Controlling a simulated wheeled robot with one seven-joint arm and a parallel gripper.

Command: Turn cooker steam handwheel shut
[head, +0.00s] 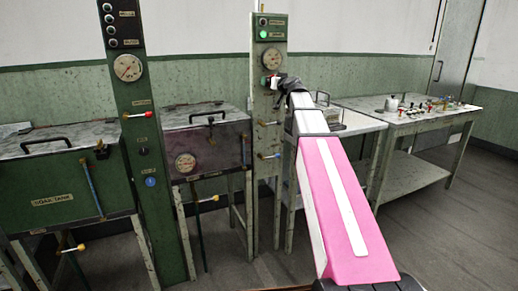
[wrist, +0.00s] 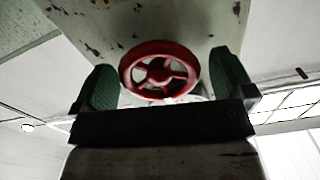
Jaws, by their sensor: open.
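The red spoked handwheel (wrist: 160,68) sits on a worn, pale panel face in the wrist view. It shows between the two green-padded fingers of my gripper (wrist: 165,78), which is open. One finger is on each side of the rim, with a visible gap at both sides. I cannot tell whether the fingers reach the wheel's depth. In the head view my gripper (head: 279,82) is at the front of the right green column (head: 263,130), below its round gauge (head: 272,58). Only a bit of red shows there, and the wheel is mostly hidden.
A second green column (head: 133,150) with a gauge stands left. A green tank (head: 60,200) and a dark lidded basin (head: 207,150) flank it. A table (head: 420,122) with small items stands right, with open floor in front.

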